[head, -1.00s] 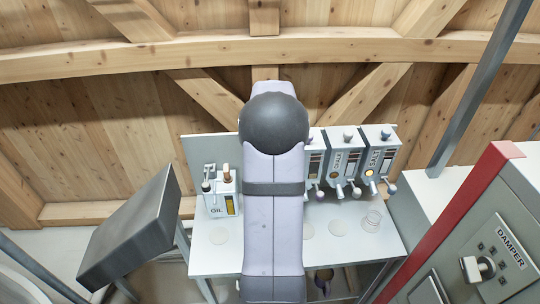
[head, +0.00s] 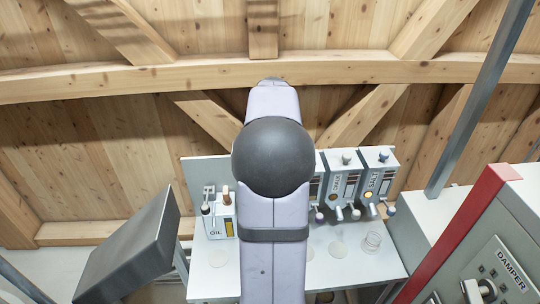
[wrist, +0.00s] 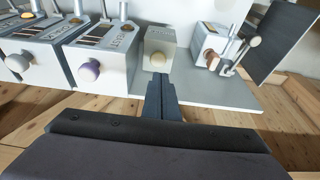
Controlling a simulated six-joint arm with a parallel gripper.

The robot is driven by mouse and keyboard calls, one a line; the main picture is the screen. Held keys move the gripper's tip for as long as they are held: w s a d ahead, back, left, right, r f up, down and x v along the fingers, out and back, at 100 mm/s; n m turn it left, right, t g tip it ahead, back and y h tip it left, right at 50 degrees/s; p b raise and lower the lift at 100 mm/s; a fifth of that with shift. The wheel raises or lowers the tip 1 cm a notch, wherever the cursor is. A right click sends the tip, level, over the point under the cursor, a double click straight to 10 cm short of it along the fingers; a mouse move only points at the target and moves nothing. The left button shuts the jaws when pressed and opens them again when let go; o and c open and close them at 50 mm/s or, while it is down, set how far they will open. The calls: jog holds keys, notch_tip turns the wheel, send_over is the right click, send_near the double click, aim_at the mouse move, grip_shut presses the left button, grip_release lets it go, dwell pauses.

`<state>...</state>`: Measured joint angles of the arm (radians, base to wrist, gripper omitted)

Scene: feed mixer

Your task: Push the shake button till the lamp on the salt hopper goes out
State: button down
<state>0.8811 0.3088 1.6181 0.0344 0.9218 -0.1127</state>
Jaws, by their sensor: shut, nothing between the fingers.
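The salt hopper (head: 378,178) stands at the right end of the row in the head view. Its lamp (head: 369,196) shows amber, so it looks lit. In the wrist view a pale box (wrist: 161,46) carries a round cream button (wrist: 157,60); I cannot read a label marking it as the shake button. My gripper (wrist: 160,78) is shut and empty, its tips just below this button in the picture. I cannot tell whether they touch. My arm hides the gripper and the middle of the row in the head view.
The chalk hopper (head: 343,178) stands left of the salt hopper. A hopper with a purple knob (wrist: 89,71) is left of the pale box in the wrist view. The oil dispenser (head: 221,215) is at the left. A grey cabinet marked DAMPER (head: 500,235) stands at right.

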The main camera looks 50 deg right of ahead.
jog(key=shift+b+v, duration=0.3)
jog(key=shift+v, duration=1.35)
jog(key=w+a+r+n+t, duration=0.1)
jog(key=w+a+r+n, duration=0.1)
jog(key=w+a, duration=0.5)
jog(key=w+a+r+n, duration=0.2)
jog(key=w+a+n, duration=0.15)
jog(key=a, duration=0.45)
jog(key=a+f+n+y, duration=0.2)
jog(key=a, duration=1.1)
jog(key=s+a+f+n+g, duration=0.1)
jog(key=s+a+f+n, duration=0.1)
jog(key=s+a+f, duration=0.4)
jog(key=s+a+f+g, duration=0.2)
jog(key=s+f, duration=0.9)
jog(key=s, duration=0.2)
jog(key=shift+s+a+f, duration=0.3)
jog(key=shift+a+f, duration=0.1)
